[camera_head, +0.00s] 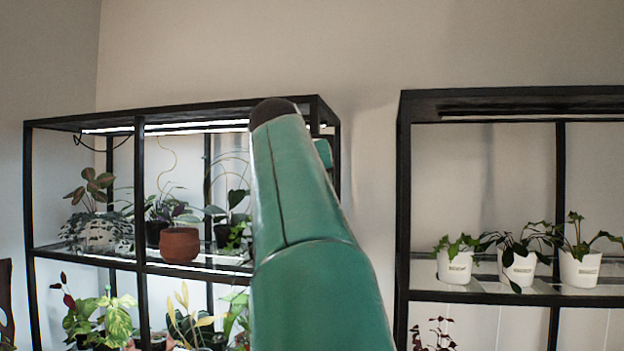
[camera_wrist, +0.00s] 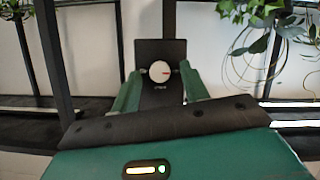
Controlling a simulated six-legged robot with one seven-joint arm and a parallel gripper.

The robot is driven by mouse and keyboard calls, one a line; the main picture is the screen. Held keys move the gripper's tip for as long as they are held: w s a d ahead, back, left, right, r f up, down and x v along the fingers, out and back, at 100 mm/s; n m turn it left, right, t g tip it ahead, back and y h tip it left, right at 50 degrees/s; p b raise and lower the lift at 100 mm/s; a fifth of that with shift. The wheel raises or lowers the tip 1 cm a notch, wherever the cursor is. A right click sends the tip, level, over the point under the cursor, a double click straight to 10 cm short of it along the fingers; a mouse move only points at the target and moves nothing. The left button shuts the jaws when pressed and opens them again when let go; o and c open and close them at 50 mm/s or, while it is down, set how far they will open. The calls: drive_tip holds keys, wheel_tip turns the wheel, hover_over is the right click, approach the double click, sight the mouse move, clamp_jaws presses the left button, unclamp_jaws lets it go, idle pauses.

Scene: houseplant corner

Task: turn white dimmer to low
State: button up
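The white dimmer (camera_wrist: 160,71) is a round knob on a black plate (camera_wrist: 149,47) in the wrist view. A short red mark on it points to the right. My gripper (camera_wrist: 160,74) has green fingers, one on each side of the knob, with a visible gap between each fingertip and the knob. It is open and holds nothing. How near the fingertips are in depth is hard to tell. In the head view my green arm hides the gripper, and the dimmer does not show.
A black plant shelf (camera_head: 140,200) with lit lamps and several plants stands at left. Another black shelf (camera_head: 403,200) with white pots stands at right. Hanging leaves (camera_wrist: 255,12) are at upper right in the wrist view, and a black post (camera_wrist: 54,60) at left.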

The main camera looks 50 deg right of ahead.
drive_tip(key=shift+a+r, duration=0.1)
drive_tip(key=v, duration=1.3)
drive_tip(key=shift+s+a, duration=0.2)
drive_tip(key=shift+a, duration=0.05)
